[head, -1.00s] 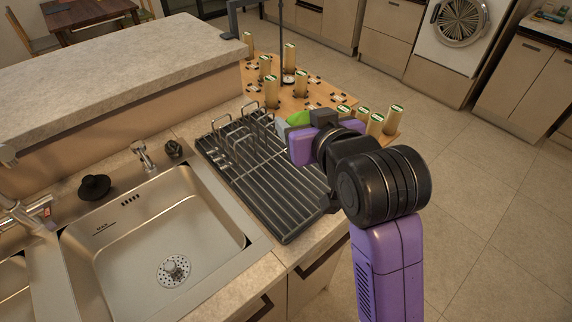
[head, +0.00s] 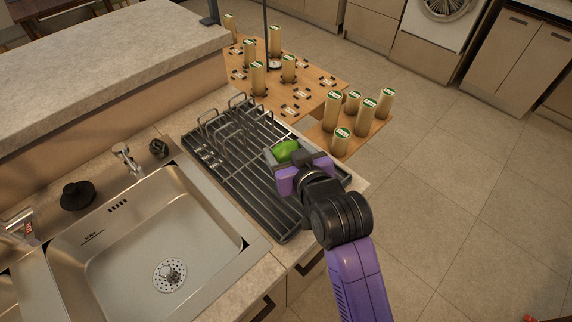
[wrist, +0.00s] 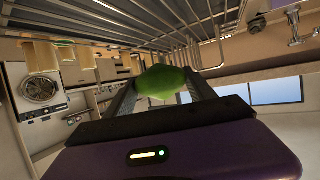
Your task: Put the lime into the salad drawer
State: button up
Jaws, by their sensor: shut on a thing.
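The lime (head: 286,151) is bright green and sits between the fingers of my gripper (head: 285,156), above the right side of the dish rack. In the wrist view the lime (wrist: 162,82) shows between the two dark fingers of my gripper (wrist: 163,86), which are shut on it. The salad drawer is not in view.
A black wire dish rack (head: 235,170) lies on the counter beside the steel sink (head: 150,250). Behind it a wooden board (head: 310,85) carries several upright tan cylinders, with more on a lower wooden piece at its right.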

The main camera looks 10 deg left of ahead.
jog(key=shift+f, duration=2.85)
jog(key=shift+f, duration=0.15)
jog(key=o, duration=1.5)
jog(key=shift+c, duration=0.2)
jog(key=shift+r, duration=0.2)
jog(key=v, duration=1.2)
jog(key=shift+d+f+b, duration=0.1)
jog(key=shift+f+b, duration=0.05)
jog(key=shift+b, duration=0.25)
